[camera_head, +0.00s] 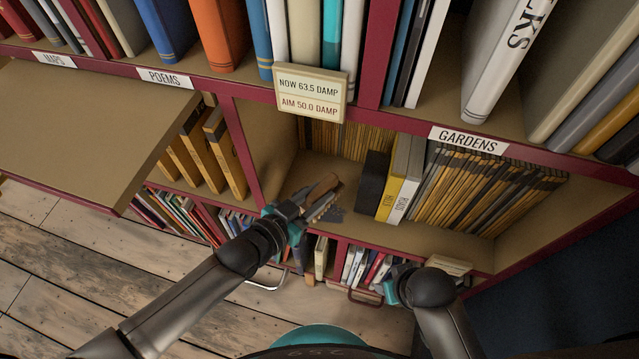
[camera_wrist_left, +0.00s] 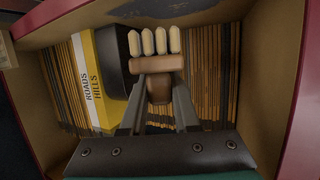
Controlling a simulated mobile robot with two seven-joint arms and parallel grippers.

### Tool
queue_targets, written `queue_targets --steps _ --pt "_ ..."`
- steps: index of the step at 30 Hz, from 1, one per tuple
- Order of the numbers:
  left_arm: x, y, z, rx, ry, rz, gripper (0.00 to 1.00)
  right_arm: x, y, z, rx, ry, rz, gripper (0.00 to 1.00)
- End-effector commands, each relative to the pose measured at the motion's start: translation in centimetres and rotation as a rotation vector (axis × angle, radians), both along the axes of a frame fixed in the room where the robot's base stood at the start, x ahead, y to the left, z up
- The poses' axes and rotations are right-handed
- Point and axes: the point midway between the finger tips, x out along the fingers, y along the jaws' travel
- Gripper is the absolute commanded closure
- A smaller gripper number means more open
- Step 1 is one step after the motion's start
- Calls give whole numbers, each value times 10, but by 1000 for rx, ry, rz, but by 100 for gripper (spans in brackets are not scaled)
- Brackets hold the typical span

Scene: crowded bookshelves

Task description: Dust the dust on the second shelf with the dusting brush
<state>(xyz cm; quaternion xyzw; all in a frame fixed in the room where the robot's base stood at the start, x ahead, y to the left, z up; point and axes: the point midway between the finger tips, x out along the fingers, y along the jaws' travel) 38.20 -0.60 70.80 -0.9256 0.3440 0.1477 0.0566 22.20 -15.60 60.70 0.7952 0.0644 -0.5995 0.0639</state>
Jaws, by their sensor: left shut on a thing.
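My left gripper (camera_head: 306,203) is shut on the dusting brush (camera_head: 322,188), just inside the middle shelf compartment. In the left wrist view, the brush (camera_wrist_left: 157,65) has a brown wooden body and pale bristle tufts and sits between the fingers of my left gripper (camera_wrist_left: 158,90). A dark dust patch (camera_head: 335,214) lies on the tan board of the second shelf (camera_head: 400,232), close beside the brush; contact is unclear. A dark patch (camera_wrist_left: 165,9) also shows at the top of the left wrist view. My right gripper (camera_head: 393,287) is low at the front; its fingers are unclear.
A black book (camera_head: 371,182) and yellow-white volumes (camera_head: 401,180) stand right of the dust, with many thin books behind. A tan panel (camera_head: 85,125) juts out at left. A damp-reading sign (camera_head: 310,96) hangs above the opening.

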Motion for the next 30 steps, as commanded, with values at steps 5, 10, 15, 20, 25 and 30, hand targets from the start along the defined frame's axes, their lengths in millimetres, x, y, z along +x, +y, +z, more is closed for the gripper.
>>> queue_targets --steps 5,10,15,20,25,30 --pt "-16 5 4 -1 0 0 100 0 0 13 0 0 0 50" --pt "-25 8 4 -1 -2 0 100 0 0 17 0 0 0 50" --pt "-27 6 3 -2 -2 0 100 0 0 18 0 0 0 50" --pt "-30 -3 5 -3 -1 1 100 0 0 23 0 0 0 50" --pt "-30 -9 5 0 -4 0 100 0 0 24 0 0 0 50" --pt "-16 -13 5 -2 -5 1 100 0 0 20 0 0 0 50"
